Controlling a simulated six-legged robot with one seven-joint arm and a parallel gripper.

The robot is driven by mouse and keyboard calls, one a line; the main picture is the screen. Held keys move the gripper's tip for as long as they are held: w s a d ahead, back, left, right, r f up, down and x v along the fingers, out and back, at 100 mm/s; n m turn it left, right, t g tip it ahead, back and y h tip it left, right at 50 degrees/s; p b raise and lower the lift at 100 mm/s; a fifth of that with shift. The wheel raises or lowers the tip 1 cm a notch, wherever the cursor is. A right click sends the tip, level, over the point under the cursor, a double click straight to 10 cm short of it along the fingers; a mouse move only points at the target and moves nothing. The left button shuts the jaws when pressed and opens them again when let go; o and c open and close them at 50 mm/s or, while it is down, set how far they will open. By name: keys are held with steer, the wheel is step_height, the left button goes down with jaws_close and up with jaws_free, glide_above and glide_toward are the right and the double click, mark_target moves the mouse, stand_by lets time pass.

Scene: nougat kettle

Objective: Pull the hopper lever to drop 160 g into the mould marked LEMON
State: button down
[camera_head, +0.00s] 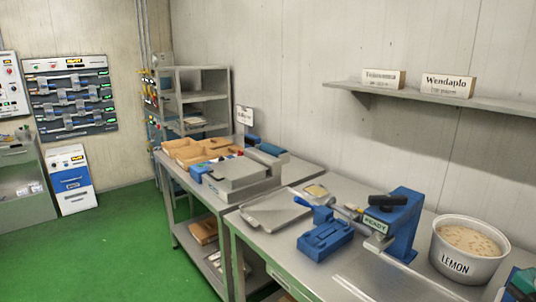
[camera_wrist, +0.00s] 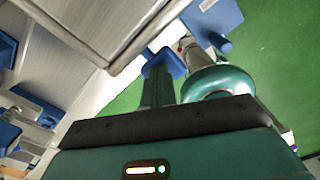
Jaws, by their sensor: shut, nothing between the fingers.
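A white tub marked LEMON (camera_head: 470,267), filled with a pale, lumpy mass, stands at the right end of the bench. Left of it is a blue machine (camera_head: 404,226) with a READY label and a black part on top. A rod with a blue end (camera_head: 322,214) lies left of the machine; I cannot tell if it is the hopper lever. No hopper is clearly recognisable. My gripper (camera_wrist: 162,68) shows in the wrist view, its narrow teal and blue end shut and empty, over green floor beside a bench edge.
A blue block (camera_head: 325,240) and a flat metal tray (camera_head: 275,209) lie on the bench (camera_head: 310,284). A wall shelf (camera_head: 430,95) above holds the Tesioumsa and Wendaplo signs. A wooden tray (camera_head: 190,151) sits on the farther bench. The green floor (camera_head: 100,245) at left is free.

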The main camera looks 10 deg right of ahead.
step_height(320, 180, up, 10)
stand_by(1.1)
stand_by(0.6)
steer(key=w+a+f+m+t, duration=0.2)
steer(key=w+a+m, duration=0.25)
steer(key=a, duration=0.45)
steer(key=w+a+f+m+t, duration=0.1)
steer(key=w+a+f+m, duration=0.1)
steer(key=w+a+m, duration=0.5)
steer(key=a+f+m+t, duration=0.1)
steer(key=a+f+m, duration=0.2)
steer(key=a, duration=0.7)
steer(key=s+a+f+m+t, duration=0.1)
steer(key=a+f+m, duration=0.2)
steer(key=a, duration=0.7)
steer(key=shift+t, duration=0.3)
